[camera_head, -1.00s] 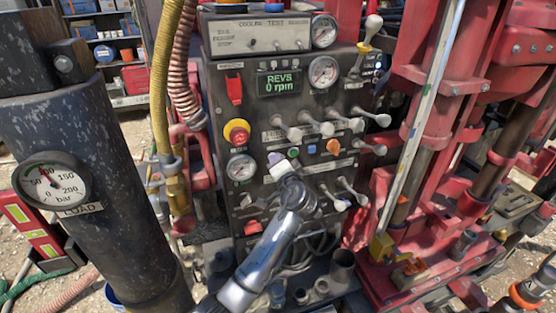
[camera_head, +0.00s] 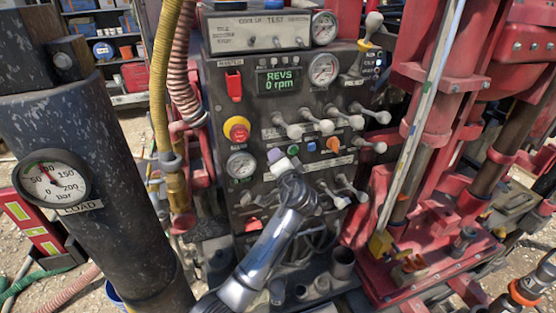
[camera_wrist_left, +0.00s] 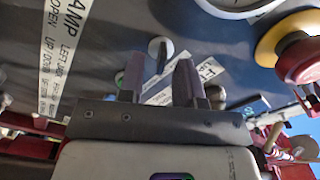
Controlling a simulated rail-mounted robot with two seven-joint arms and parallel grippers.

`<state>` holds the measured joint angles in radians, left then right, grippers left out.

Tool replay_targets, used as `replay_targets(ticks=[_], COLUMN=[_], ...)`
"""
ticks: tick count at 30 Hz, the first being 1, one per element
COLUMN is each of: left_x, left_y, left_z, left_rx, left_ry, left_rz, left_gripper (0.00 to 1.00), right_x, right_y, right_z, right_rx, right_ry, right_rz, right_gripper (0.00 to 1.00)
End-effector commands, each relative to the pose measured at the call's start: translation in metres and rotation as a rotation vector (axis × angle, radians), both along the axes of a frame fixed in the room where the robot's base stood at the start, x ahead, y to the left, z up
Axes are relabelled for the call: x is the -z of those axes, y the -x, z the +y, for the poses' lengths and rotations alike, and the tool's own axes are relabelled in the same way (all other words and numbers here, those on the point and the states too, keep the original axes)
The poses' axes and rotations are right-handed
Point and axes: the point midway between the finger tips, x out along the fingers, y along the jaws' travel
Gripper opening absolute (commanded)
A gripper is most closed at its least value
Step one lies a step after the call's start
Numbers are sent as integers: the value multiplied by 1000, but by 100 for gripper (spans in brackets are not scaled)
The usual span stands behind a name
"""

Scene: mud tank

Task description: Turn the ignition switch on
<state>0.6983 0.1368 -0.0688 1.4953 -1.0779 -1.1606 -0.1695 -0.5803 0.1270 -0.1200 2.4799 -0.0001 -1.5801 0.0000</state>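The red and black control panel (camera_head: 250,105) faces me in the head view, and its display (camera_head: 279,80) reads REVS 0 rpm. My left gripper (camera_head: 275,156) is in front of the panel's middle, left of a green button (camera_head: 293,150), and hides the panel behind it. In the left wrist view, the two dark fingers of my left gripper (camera_wrist_left: 160,75) are apart. A small silver knob (camera_wrist_left: 158,46), possibly the ignition switch, shows between and beyond the fingertips. I see no contact. Its label is partly hidden, so I cannot confirm what it is. My right gripper is not in view.
A red-and-yellow emergency stop (camera_head: 237,128) and a gauge (camera_head: 241,166) are left of the gripper. A black cylinder with a LOAD gauge (camera_head: 52,180) stands at left.

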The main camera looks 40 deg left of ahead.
Motion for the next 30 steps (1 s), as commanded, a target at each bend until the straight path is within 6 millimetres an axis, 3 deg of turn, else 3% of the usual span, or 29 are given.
replay_targets(ticks=[5,21,30], left_x=[3,2,1], left_y=[9,63,75], left_z=[-16,-97,-114], left_rx=[3,3,0], left_ry=[0,1,1], left_rz=[-1,0,0], left_gripper=[32,32,32], right_x=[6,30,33], right_y=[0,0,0], right_z=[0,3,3], right_rx=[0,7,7], right_ry=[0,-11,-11], right_rz=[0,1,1], right_gripper=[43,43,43])
